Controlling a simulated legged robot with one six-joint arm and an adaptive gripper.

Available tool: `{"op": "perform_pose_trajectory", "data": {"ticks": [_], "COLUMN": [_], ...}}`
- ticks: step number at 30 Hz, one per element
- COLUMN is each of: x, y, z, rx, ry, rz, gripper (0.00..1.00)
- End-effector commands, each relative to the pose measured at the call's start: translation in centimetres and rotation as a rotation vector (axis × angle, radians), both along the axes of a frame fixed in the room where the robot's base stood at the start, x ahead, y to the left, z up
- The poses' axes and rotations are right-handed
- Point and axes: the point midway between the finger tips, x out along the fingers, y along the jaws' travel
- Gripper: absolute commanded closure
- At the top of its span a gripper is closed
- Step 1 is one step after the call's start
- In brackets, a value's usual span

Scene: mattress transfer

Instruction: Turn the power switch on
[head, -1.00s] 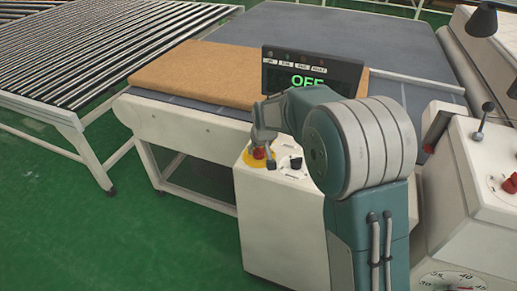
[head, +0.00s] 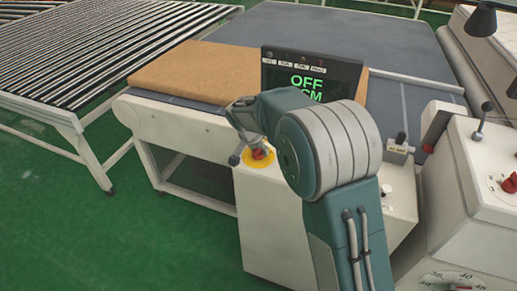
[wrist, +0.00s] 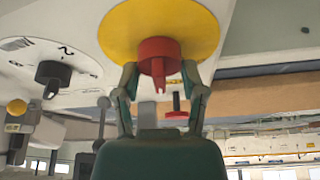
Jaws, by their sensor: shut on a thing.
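The power switch looks to be the red knob (head: 258,155) on a round yellow plate (head: 262,166), on top of the white control cabinet. In the wrist view the red knob (wrist: 157,48) has a narrow grip bar, and the yellow plate (wrist: 190,22) surrounds its base. My gripper (wrist: 162,75) is shut on the red knob, one finger at each side. In the head view my gripper (head: 242,140) reaches it from above. The display (head: 308,78) behind my arm reads OFF in green; its lower line is partly hidden.
A black selector knob (wrist: 53,73) on a white dial sits beside the yellow plate. A tan mattress slab (head: 200,72) lies on the table behind. A roller conveyor (head: 90,50) stands at left. A lever console (head: 490,170) stands at right, close to my arm.

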Motion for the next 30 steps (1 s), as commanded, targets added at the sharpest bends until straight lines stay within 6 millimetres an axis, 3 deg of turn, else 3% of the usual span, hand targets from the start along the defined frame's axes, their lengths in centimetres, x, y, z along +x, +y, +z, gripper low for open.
{"op": "perform_pose_trajectory", "data": {"ticks": [15,30], "x": [-0.18,-0.2], "y": [0.25,0.3], "z": [-0.39,-0.37], "rx": [0.002,0.003], "ry": [0.007,0.006], "rz": [-0.443,-0.616], "gripper": [0.94,0.94]}}
